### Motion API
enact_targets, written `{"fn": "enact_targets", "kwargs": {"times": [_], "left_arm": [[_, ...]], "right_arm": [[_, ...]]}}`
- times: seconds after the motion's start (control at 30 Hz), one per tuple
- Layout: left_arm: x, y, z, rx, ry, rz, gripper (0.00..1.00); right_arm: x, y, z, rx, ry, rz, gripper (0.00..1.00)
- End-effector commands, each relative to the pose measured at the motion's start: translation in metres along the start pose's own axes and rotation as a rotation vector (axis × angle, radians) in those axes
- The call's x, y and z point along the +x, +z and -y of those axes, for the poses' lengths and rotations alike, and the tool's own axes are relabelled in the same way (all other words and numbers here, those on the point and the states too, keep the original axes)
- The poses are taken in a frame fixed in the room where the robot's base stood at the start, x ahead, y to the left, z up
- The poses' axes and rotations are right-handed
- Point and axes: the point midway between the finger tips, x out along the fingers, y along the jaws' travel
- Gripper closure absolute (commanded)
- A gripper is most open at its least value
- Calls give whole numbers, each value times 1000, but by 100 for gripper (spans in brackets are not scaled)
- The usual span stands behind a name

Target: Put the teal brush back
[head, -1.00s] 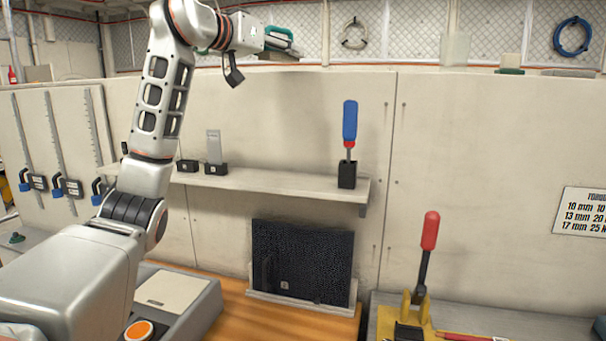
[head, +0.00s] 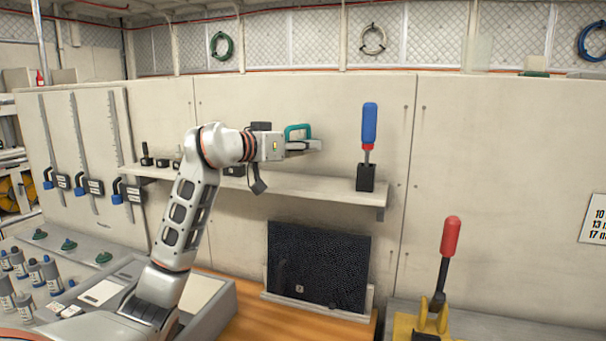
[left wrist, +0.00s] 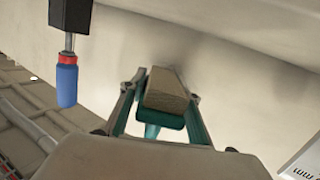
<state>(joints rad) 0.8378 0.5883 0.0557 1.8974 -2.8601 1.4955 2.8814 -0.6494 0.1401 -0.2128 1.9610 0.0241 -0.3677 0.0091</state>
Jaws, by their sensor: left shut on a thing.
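The teal brush (head: 298,132) is held in my left gripper (head: 303,146) in the head view, raised above the wall shelf (head: 300,184) and left of the blue-handled tool. In the left wrist view the brush (left wrist: 160,119) lies between the two fingers, with its pale block (left wrist: 167,86) pointing outward. The gripper is shut on it. My right gripper is in neither view.
A blue-and-red tool (head: 369,130) stands upright in a black holder (head: 366,178) near the shelf's right end. Small black holders stand farther left. Below are a dark panel (head: 318,266) and a red-handled tool (head: 450,240). The shelf's front middle looks clear.

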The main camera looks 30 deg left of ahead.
Motion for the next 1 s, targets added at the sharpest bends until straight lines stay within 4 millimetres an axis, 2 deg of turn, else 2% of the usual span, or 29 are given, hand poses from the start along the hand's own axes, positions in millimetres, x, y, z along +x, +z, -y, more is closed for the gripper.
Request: {"fn": "enact_targets", "kwargs": {"times": [0.03, 0.1, 0.33, 0.57, 0.97, 1.0], "left_arm": [[1, 11, 1, -2, 1, 2, 91], [3, 20, 2, -1, 1, 0, 91], [5, 34, 4, -1, 1, -1, 91], [8, 64, 6, -2, 1, 0, 91], [9, 69, 7, 0, 0, -1, 91], [9, 69, 8, 0, 0, -1, 60]], "right_arm": [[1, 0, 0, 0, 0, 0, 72], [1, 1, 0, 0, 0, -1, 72], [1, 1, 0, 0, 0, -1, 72], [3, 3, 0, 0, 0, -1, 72], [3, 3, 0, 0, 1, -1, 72], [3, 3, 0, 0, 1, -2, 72]]}}
